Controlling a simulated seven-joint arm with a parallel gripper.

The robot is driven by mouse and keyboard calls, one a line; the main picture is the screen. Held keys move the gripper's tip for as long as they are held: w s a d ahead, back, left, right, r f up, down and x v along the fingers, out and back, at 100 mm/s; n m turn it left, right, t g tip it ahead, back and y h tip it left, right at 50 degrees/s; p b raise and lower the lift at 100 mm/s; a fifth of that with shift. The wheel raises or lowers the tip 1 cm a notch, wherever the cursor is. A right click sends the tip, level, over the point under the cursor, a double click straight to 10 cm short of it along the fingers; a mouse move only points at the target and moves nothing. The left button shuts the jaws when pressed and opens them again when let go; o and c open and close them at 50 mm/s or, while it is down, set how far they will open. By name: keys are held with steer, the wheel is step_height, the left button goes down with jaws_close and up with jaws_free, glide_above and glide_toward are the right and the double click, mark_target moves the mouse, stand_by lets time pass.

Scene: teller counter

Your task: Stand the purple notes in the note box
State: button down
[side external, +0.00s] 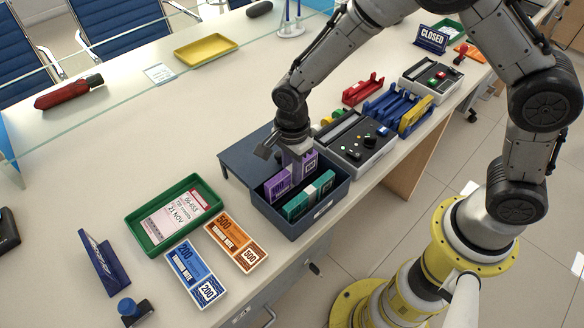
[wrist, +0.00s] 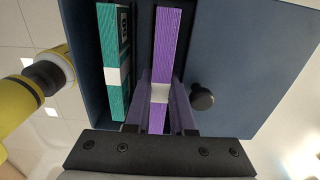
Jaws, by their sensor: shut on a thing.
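The purple notes (side external: 279,184) stand on edge in the dark blue note box (side external: 322,207), with a white band around their middle. The purple notes also show in the wrist view (wrist: 167,60), upright between my gripper's fingers. My gripper (side external: 296,158) is above the box with its fingers reaching down into it, shut on the purple notes. It also shows in the wrist view (wrist: 160,100). Teal notes (side external: 309,197) with a white band stand beside the purple notes, apart from them, in the same box. Whether the purple notes touch the box floor is hidden.
The box's lid (side external: 240,160) lies open behind it, its dark knob (wrist: 202,97) close to my fingers. Orange notes (side external: 236,244), blue notes (side external: 195,273) and a green tray (side external: 137,225) lie to the left. A grey device (side external: 352,145) stands close on the right.

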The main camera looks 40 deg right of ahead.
steer(key=shift+f, duration=1.25)
steer(key=c, duration=0.7)
jaws_free()
steer(key=shift+w, duration=0.1)
steer(key=shift+w+r, duration=0.1)
steer(key=shift+w, duration=0.05)
steer(key=shift+w+r, duration=0.1)
steer(key=shift+r, duration=3.55)
